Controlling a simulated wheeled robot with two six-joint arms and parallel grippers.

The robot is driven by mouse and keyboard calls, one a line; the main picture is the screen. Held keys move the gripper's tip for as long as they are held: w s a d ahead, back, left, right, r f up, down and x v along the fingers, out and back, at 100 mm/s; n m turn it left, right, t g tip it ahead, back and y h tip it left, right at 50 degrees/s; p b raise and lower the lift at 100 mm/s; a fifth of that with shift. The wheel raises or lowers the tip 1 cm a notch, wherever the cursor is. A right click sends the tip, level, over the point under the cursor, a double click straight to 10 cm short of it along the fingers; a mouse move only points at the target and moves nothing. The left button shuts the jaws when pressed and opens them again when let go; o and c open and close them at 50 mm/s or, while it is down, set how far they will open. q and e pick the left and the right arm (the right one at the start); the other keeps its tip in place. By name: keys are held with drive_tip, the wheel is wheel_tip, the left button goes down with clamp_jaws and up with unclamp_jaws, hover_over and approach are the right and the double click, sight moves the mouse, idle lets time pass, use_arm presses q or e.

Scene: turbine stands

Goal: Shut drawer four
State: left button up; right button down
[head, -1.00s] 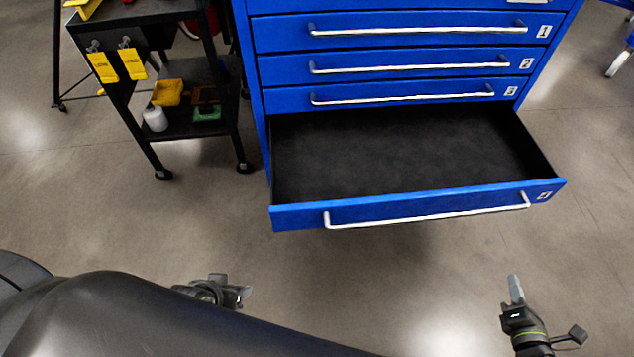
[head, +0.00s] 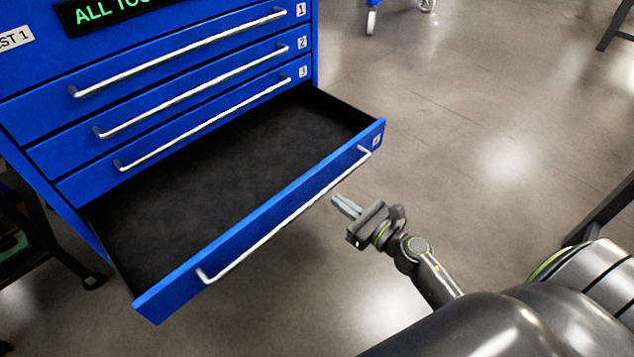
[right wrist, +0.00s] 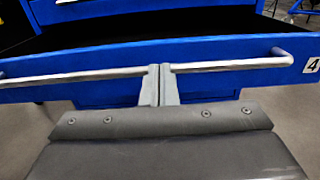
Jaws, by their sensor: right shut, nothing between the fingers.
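Drawer four (head: 265,223) of the blue tool chest is pulled far out, and its dark interior is bare. Its front bears a long silver handle (head: 290,222) and a label 4 at the right end. My right gripper (head: 338,201) is shut and empty, in front of the drawer front near the handle's right part. In the right wrist view the closed fingers (right wrist: 160,85) overlap the handle (right wrist: 215,65) in the picture; I cannot tell whether they touch it. The label 4 (right wrist: 312,65) shows at the right there. My left gripper is not in view.
Drawers one (head: 200,40), two (head: 190,88) and three (head: 180,132) above are shut. A dark cart (head: 30,240) stands at the left edge. Open floor (head: 480,130) lies to the right of the chest. A dark bar (head: 605,210) shows at the right edge.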

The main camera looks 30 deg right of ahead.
sight(308, 179)
drive_tip(key=x, duration=0.7)
drive_tip(key=shift+f+p, duration=0.1)
drive_tip(key=shift+p, duration=0.2)
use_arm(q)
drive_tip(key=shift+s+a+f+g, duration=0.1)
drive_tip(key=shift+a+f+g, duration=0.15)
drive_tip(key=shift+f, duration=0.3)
use_arm(e)
drive_tip(key=shift+w+a, duration=0.2)
drive_tip(key=shift+w, duration=0.3)
